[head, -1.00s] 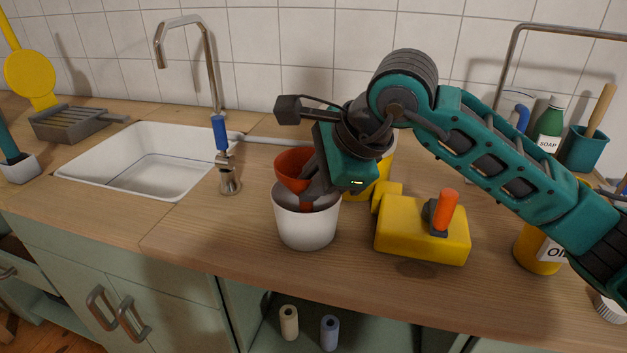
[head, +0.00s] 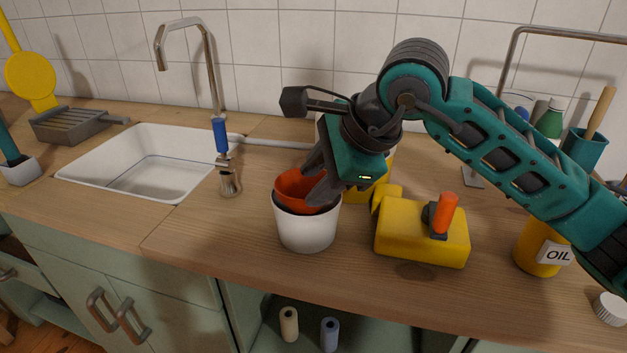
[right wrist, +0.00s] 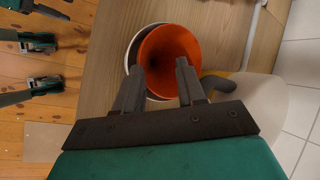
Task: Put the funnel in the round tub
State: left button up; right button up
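The orange-red funnel (head: 293,187) sits inside the round white tub (head: 306,231), its wide mouth tilted and showing just above the tub's rim. The right wrist view also shows the funnel (right wrist: 168,52), with part of the tub's white rim (right wrist: 130,50) around it. My right gripper (head: 316,178) is over the tub, its fingers spread apart at the funnel's right side. In the right wrist view my right gripper's fingertips (right wrist: 160,64) stand apart with nothing clamped between them. The funnel's lower part is hidden in the tub. My left gripper is not in view.
A blue-handled brush (head: 222,160) stands left, beside the sink (head: 150,165). A yellow container (head: 375,190) is behind my right gripper. Bare counter (head: 220,235) lies front left.

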jog(key=v, duration=1)
jog(key=shift+p, duration=0.35)
jog(key=shift+s+d+r, duration=0.1)
jog(key=shift+s, duration=0.05)
